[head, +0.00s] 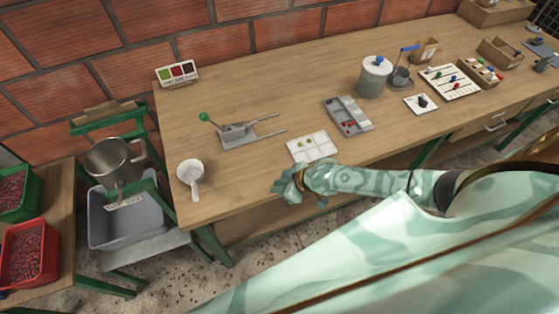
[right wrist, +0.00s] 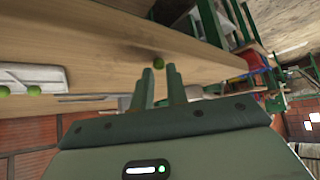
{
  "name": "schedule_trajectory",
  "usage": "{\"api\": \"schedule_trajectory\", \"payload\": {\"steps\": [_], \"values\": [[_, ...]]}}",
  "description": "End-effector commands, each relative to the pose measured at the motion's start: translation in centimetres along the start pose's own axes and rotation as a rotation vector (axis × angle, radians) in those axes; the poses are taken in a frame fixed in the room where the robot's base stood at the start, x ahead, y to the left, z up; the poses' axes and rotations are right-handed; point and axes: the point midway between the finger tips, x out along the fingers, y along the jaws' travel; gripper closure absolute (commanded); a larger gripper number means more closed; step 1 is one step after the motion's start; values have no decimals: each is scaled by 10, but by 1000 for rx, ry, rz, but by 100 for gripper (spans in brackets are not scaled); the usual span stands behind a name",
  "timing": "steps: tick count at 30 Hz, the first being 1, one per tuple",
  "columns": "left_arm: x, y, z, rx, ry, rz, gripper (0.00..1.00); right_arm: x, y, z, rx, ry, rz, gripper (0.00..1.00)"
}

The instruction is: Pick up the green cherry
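My right gripper (head: 289,187) is just in front of the table's front edge in the head view, left of and below the white tray. My left gripper is not in view.
A lever tool with a green knob (head: 238,136) and a white scoop (head: 192,174) are on the table to the left. A grey tray with red cherries (head: 357,108) and a lidded jar (head: 374,78) stand to the right. The bare tabletop around the lever tool is free.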

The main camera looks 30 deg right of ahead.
Motion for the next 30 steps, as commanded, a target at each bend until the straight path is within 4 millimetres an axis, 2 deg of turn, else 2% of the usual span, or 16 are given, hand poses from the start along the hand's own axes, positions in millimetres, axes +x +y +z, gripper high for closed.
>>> {"api": "schedule_trajectory", "payload": {"steps": [13, 17, 20, 30], "values": [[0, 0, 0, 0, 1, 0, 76, -1, 0, 0, 0, 0, 0, 69], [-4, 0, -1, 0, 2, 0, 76, -9, 0, -1, 0, 1, 0, 69], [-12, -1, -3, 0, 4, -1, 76, -26, 0, -2, -2, 0, 0, 69], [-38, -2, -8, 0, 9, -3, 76, -108, 0, -1, -4, -2, 0, 69]]}}
